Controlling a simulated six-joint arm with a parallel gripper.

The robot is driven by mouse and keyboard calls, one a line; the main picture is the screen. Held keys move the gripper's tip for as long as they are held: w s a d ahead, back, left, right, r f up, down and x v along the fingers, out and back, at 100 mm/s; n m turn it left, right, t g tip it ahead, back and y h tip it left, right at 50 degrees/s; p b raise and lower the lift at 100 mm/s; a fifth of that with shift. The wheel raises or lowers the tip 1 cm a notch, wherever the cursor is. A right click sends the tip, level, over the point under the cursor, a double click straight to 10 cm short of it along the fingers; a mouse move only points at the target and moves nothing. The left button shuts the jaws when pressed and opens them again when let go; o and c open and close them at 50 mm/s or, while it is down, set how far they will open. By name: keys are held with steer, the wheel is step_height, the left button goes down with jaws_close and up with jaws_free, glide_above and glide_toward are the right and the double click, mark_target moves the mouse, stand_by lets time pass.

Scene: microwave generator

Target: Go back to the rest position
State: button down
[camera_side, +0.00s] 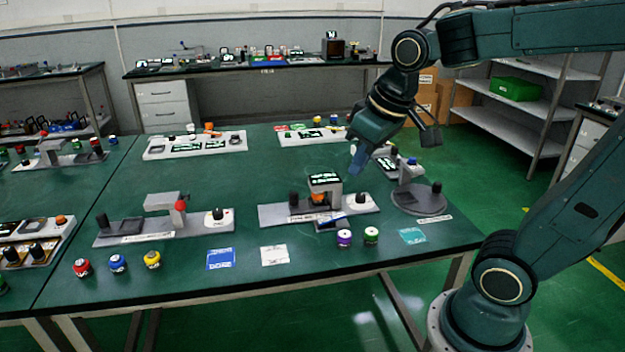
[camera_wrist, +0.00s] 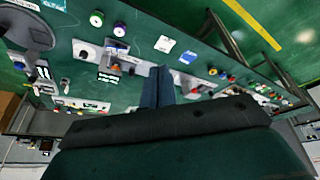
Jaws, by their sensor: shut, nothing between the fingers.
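My gripper (camera_side: 358,160) hangs from the wrist above the right part of the green table (camera_side: 255,185), with its blue-grey fingertips pointing down. Its fingers are together and empty. In the wrist view the shut fingers (camera_wrist: 158,88) show over the table top. In the side view the fingertips are above and right of a grey device (camera_side: 325,212) with a lit display and an orange part under its arm. This device also shows in the wrist view (camera_wrist: 112,62). The gripper looks clear of it.
A round-based stand (camera_side: 420,200) is at the table's right end. Purple and green-topped cylinders (camera_side: 344,238) stand near the front edge. A second grey device (camera_side: 165,222) is at left, with red, blue and yellow knobs (camera_side: 117,263) before it. Open air surrounds the gripper.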

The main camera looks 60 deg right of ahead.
steer(key=s+a+t, duration=0.1)
steer(key=s+a, duration=0.2)
steer(key=s, duration=0.5)
steer(key=shift+s+f+n+y, duration=0.2)
steer(key=shift+f+n+y, duration=0.1)
steer(key=shift+n, duration=0.1)
